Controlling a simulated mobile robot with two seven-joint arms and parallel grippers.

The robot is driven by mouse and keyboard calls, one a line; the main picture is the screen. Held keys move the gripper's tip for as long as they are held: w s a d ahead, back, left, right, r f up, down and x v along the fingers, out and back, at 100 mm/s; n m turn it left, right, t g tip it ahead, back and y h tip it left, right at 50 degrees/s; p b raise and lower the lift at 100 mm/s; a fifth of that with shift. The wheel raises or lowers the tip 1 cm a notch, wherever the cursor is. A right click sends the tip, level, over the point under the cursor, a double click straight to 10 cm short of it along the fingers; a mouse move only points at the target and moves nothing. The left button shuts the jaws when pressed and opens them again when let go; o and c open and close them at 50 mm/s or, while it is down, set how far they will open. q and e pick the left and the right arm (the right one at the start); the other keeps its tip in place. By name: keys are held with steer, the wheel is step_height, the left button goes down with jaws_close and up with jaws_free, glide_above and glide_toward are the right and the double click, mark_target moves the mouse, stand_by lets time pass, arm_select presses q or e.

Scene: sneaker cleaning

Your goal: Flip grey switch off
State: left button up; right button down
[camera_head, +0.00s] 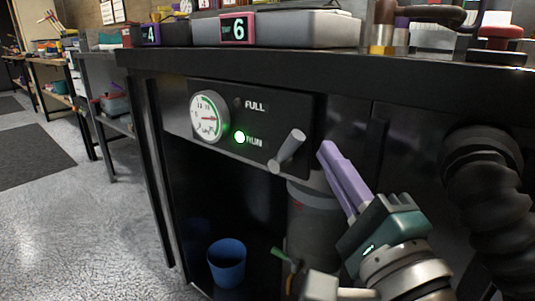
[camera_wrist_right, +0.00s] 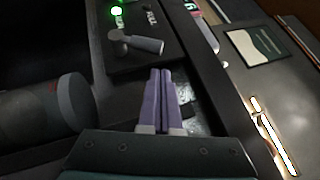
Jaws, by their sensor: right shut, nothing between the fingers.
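The grey switch (camera_head: 287,151) is a lever on a black panel (camera_head: 255,125) below the bench top. Its handle slants up to the right in the head view. It also shows in the right wrist view (camera_wrist_right: 138,43), ahead of the fingertips. A round gauge (camera_head: 209,117) and a lit green light (camera_head: 240,137) marked RUN are left of it; the FULL light is dark. My right gripper (camera_head: 325,150) is shut and empty, its purple fingers just right of the lever with a visible gap. My left gripper is not in view.
The bench top (camera_head: 330,58) overhangs the panel and carries a grey tray (camera_head: 305,28) labelled 6. A blue cup (camera_head: 227,262) and a grey canister (camera_head: 312,225) are below. A thick black ribbed hose (camera_head: 490,205) hangs at the right.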

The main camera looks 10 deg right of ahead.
steer(key=shift+w+a+r, duration=0.25)
steer(key=shift+w+a, duration=0.25)
steer(key=shift+a, duration=0.15)
